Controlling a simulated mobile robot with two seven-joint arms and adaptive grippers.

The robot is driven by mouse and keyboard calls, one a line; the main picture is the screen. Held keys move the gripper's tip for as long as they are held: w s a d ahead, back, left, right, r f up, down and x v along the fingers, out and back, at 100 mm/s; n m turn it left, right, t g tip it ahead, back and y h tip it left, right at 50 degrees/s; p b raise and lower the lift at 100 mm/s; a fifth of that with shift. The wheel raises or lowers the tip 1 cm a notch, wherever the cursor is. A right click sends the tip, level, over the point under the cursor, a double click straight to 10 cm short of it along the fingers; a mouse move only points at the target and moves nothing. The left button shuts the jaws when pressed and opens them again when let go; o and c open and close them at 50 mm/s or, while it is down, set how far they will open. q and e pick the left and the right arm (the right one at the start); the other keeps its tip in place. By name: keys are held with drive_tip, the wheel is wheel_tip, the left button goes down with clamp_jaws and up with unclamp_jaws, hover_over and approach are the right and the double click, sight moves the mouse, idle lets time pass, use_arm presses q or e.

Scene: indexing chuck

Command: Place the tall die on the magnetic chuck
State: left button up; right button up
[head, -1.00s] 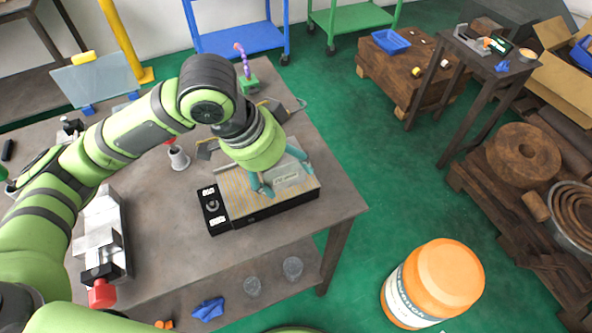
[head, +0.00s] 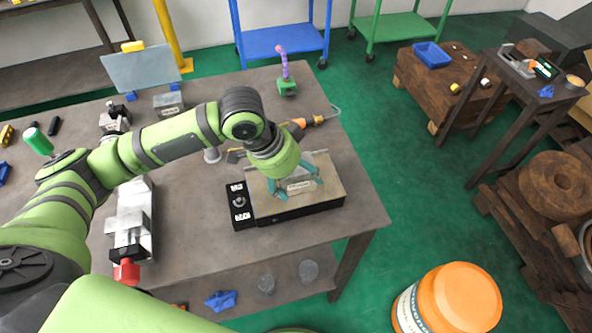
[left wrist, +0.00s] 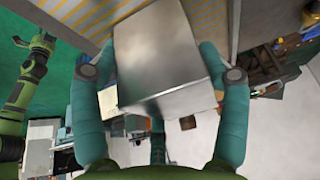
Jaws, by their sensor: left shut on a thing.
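The tall die, a plain grey steel block, is between the teal fingers of my left gripper (head: 297,188). It shows large in the left wrist view (left wrist: 163,58), with a finger pressed on each side. In the head view the die (head: 300,186) is over the striped top of the magnetic chuck (head: 329,181). The chuck is a low dark box with a control panel at its left end, near the table's right end. The chuck's striped face also shows in the left wrist view (left wrist: 88,14). I cannot tell whether the die touches it. My right gripper is not in view.
A grey machine vise (head: 131,222) with a red handle end is left of the chuck on the table (head: 195,248). An orange-handled tool (head: 312,121) lies behind the chuck. A green base with a purple segmented stem (head: 285,78) stands further back. The table's front strip is clear.

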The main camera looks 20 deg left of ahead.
use_arm(q)
drive_tip(key=shift+w+r, duration=0.1)
drive_tip(key=o, duration=1.7)
drive_tip(key=shift+f, duration=0.2)
drive_tip(key=v, duration=1.2)
drive_tip(key=shift+r+b, duration=0.2)
drive_tip(key=shift+b, duration=0.1)
drive_tip(key=shift+d, duration=0.1)
